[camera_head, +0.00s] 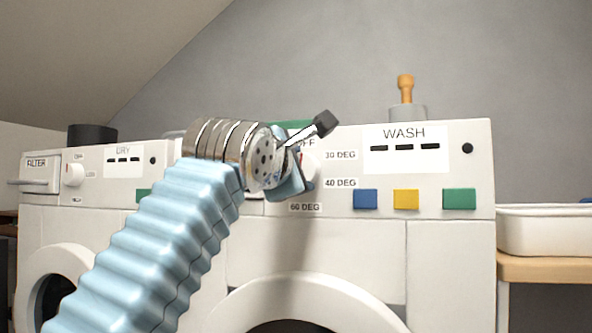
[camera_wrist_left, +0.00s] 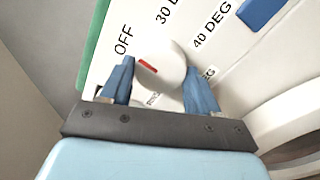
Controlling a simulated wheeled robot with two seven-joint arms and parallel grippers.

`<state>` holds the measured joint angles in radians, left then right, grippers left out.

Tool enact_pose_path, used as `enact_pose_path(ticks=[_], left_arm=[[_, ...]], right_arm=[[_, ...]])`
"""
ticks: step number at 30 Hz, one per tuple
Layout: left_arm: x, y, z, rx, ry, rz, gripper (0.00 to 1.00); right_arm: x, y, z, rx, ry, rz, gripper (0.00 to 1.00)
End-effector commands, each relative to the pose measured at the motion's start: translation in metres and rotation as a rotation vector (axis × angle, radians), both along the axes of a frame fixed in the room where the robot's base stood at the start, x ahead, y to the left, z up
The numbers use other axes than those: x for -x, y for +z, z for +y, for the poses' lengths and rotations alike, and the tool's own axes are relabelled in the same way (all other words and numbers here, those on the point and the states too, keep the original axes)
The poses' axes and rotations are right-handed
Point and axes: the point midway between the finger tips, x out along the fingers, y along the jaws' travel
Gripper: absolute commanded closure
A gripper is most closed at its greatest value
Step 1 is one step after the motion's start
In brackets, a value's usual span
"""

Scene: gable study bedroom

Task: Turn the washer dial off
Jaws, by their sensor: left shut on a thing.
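The washer (camera_head: 450,250) has a front panel marked WASH with OFF, 30 DEG, 40 DEG and 60 DEG labels. Its white round dial (camera_wrist_left: 168,58) has a short red mark on its left part, on the side nearer the OFF label (camera_wrist_left: 123,40). In the head view the dial (camera_head: 313,157) is mostly hidden behind my left gripper (camera_head: 300,168). In the left wrist view the blue fingers of the left gripper (camera_wrist_left: 160,86) are shut on the dial, one on each side. My right gripper is out of view.
Blue (camera_head: 365,199), yellow (camera_head: 406,199) and green (camera_head: 459,199) buttons sit right of the dial. A dryer (camera_head: 110,215) with its own dial (camera_head: 74,174) stands to the left. A white basin (camera_head: 545,232) rests on a wooden table at right. A wooden-handled object (camera_head: 405,90) stands atop the washer.

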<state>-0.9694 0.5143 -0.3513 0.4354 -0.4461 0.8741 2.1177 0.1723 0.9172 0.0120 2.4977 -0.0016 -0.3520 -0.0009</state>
Motion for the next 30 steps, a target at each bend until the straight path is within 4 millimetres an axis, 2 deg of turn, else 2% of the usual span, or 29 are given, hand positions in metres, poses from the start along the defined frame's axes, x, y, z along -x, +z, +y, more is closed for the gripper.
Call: enact_pose_path(ticks=[12, 27, 28, 30], left_arm=[[-0.0003, -0.0009, -0.0003, 0.152, 0.001, 0.051, 0.7], [-0.0002, -0.0007, -0.0003, 0.169, 0.0, 0.055, 0.7], [-0.0002, -0.0006, -0.0003, 0.169, 0.0, 0.055, 0.36], [-0.0002, -0.0006, -0.0003, 0.168, 0.0, 0.055, 0.25]], right_arm=[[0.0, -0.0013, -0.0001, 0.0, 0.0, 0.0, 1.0], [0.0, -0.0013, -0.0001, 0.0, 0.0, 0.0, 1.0], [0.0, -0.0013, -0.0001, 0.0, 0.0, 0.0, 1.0], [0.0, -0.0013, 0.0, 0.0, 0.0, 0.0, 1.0]])
